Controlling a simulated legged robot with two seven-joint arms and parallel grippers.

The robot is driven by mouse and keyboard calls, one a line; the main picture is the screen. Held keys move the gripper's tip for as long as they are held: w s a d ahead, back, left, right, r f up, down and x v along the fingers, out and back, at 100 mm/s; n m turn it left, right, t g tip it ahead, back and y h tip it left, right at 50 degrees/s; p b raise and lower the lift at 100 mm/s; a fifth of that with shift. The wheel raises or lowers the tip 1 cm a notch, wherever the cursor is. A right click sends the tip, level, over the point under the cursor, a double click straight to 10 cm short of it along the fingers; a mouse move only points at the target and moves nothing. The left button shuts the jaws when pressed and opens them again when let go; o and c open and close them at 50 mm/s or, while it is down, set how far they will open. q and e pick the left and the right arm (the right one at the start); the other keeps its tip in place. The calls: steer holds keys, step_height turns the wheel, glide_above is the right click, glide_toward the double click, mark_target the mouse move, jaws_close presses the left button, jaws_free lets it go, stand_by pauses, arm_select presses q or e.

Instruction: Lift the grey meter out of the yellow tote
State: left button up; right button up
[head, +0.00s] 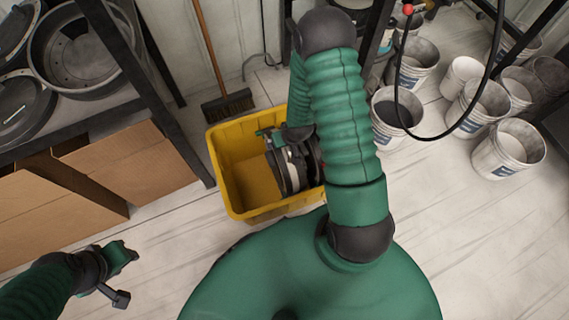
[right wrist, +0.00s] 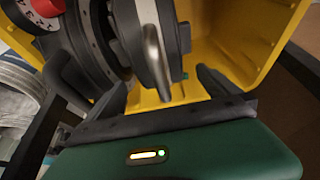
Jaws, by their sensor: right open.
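The grey meter (head: 285,165) sits inside the yellow tote (head: 228,178), towards its right side. My right arm reaches over the tote and hides part of the meter and the tote's right side. In the right wrist view, my right gripper (right wrist: 160,88) is open, with its two dark fingers wide apart. The meter's rounded metal part (right wrist: 152,50) shows between and beyond the fingers. I cannot tell whether either finger touches it. My left gripper (head: 120,274) is above the floor at lower left, away from the tote, and looks empty.
A broom (head: 228,105) stands behind the tote. Several white buckets (head: 508,148) stand on the right. Cardboard boxes (head: 130,170) and a dark metal rack (head: 165,125) are on the left. The floor in front of the rack is clear.

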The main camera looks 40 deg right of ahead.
steer(key=b+x, duration=0.2)
steer(key=x, duration=0.2)
steer(key=shift+w+d+f, duration=0.1)
steer(key=shift+w+f, duration=0.05)
steer(key=shift+w, duration=0.1)
arm_select(q)
steer(key=x, duration=0.3)
steer(key=shift+s+f, duration=0.1)
steer(key=shift+s, duration=0.25)
arm_select(e)
steer(key=shift+d, duration=0.1)
steer(key=shift+c, duration=0.6)
steer(key=c, duration=1.9)
steer(key=shift+w, duration=0.15)
steer(key=shift+c, duration=0.6)
steer(key=shift+r, duration=0.3)
